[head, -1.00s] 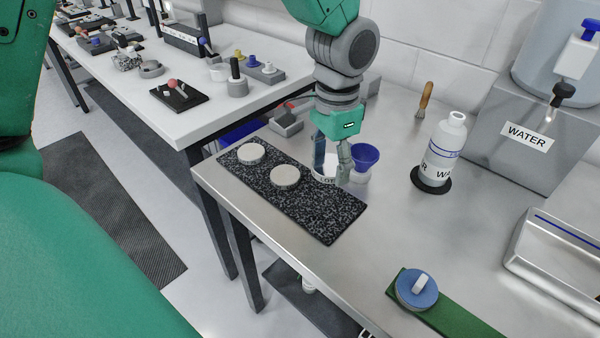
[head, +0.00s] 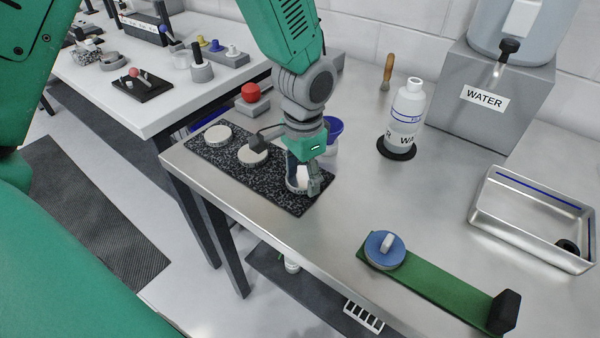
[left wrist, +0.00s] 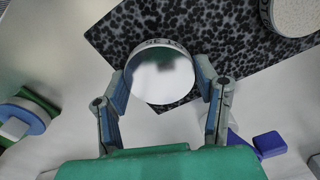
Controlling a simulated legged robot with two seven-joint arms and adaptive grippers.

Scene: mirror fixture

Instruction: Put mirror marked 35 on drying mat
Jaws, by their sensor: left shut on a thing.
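The black speckled drying mat (head: 275,190) lies along the near left edge of the steel table. My left gripper (head: 303,178) is shut on a round mirror (head: 297,184) over the mat's right end. In the left wrist view the mirror (left wrist: 160,75) sits face up between both fingers, overlapping the mat's edge (left wrist: 110,35). I cannot tell whether the mirror touches the mat. Two pale round discs, one at the far left (head: 217,135) and one in the middle (head: 252,154), lie on the mat. My right gripper is not in view.
A wash bottle (head: 405,115) stands on a black coaster. A blue disc (head: 384,250) sits on a green strip (head: 440,290) at front right. A steel tray (head: 530,225) is at right. The table between is clear.

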